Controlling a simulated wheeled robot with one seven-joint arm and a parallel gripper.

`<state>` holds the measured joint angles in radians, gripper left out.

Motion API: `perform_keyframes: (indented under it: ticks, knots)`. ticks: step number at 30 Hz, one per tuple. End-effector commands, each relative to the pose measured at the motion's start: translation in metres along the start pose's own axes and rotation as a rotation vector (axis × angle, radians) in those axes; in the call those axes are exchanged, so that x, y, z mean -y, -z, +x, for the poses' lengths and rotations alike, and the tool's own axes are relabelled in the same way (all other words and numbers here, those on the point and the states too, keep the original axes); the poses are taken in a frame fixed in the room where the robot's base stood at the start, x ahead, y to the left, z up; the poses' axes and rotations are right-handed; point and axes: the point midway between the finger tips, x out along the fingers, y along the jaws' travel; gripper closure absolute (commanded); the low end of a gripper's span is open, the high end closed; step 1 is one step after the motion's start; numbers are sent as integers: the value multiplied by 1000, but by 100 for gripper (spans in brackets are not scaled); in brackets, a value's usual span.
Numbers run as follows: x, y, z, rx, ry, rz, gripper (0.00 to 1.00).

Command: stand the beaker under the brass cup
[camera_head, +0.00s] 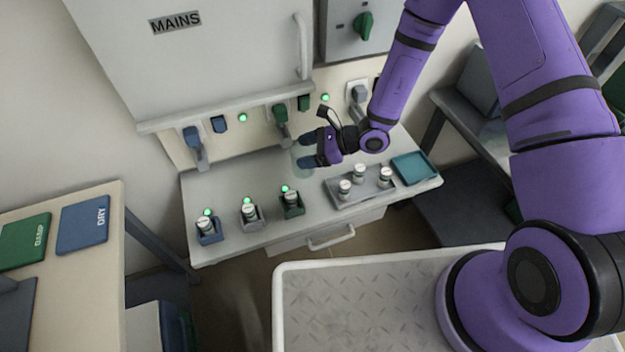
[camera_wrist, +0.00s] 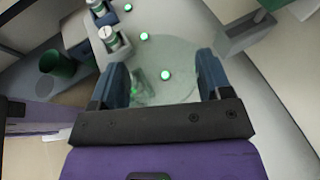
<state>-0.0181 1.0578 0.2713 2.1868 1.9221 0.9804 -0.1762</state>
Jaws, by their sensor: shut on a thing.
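My gripper (camera_head: 304,150) reaches in from the right over the bench, close to the wall panel. Its dark blue fingers are shut on a clear, faintly greenish beaker (camera_head: 298,152). In the wrist view, the beaker (camera_wrist: 180,92) fills the space between the two fingers (camera_wrist: 163,80), and a green light shows through it. The beaker's base is hard to make out, so I cannot tell whether it touches the bench. I cannot pick out a brass cup in either view.
Blue, grey (camera_head: 250,214) and green holders with white-capped jars stand at the bench's front left. A grey tray (camera_head: 345,204) with 3 jars and a teal tray (camera_head: 413,168) lie to the right. Coloured handles project from the wall panel (camera_head: 225,150) behind. Bare bench (camera_head: 225,183) lies left of my gripper.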

Motion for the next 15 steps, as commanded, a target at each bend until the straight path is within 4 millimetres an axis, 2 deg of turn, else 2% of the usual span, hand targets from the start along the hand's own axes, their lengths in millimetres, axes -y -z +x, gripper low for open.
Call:
perform_keyframes:
  ticks: [6, 15]
  knots:
    - [0, 32, 13, -1, 2, 4, 57]
    - [0, 50, 20, -1, 2, 2, 57]
